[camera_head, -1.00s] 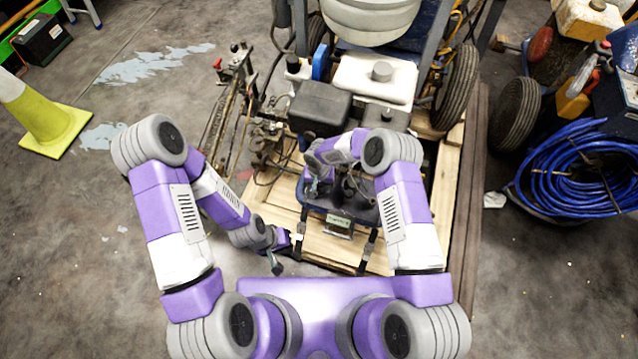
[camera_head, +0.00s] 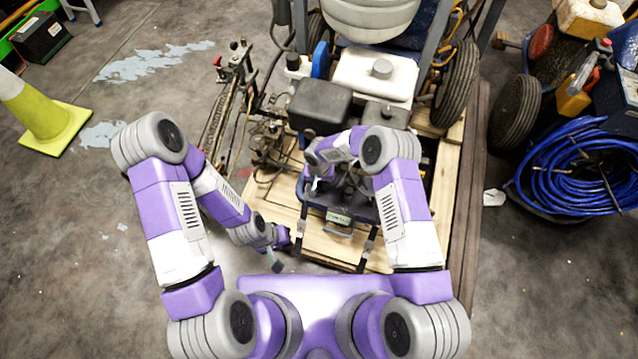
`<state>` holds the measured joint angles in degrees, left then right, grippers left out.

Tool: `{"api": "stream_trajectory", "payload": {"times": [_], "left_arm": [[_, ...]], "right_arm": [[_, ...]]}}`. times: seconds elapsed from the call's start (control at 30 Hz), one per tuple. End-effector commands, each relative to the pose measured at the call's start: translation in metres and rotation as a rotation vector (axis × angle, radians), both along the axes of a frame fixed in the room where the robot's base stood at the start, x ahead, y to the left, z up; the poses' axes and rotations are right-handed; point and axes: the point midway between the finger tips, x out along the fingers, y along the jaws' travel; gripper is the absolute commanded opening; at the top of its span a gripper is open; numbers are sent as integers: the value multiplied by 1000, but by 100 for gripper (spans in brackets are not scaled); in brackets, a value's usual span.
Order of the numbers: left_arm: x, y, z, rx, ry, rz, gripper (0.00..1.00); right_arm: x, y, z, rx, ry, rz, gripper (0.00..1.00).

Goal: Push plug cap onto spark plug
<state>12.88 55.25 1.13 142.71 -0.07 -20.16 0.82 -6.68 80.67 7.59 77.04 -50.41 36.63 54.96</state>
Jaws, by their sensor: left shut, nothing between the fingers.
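The line striper's engine (camera_head: 320,103), with a black box-shaped cover and a white tank (camera_head: 375,76), stands on a wooden pallet. My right gripper (camera_head: 314,186) is at the front of the engine; its fingers are small and partly hidden by my arm, so I cannot tell whether they are open or hold something. My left gripper (camera_head: 277,264) is shut and empty, low over the pallet's front left edge, apart from the engine. I cannot make out the plug cap or the spark plug; they are too small or hidden near my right gripper.
The wooden pallet (camera_head: 325,245) lies under the machine. A metal frame with hoses (camera_head: 225,115) stands at its left. A coiled blue hose (camera_head: 580,165) and a tire (camera_head: 515,112) are at right. A yellow-green cone (camera_head: 48,120) stands far left.

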Motion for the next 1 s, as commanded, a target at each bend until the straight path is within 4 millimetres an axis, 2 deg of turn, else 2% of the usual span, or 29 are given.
{"api": "stream_trajectory", "payload": {"times": [0.03,0.1,0.17,1.0], "left_arm": [[0,0,0,0,0,0,0],[0,0,0,0,0,0,0],[0,0,0,0,0,0,0],[0,0,5,0,0,0,0]], "right_arm": [[0,0,0,0,0,0,12],[0,0,0,0,0,0,1],[0,0,0,0,0,0,0],[0,0,13,0,-1,0,0]]}}
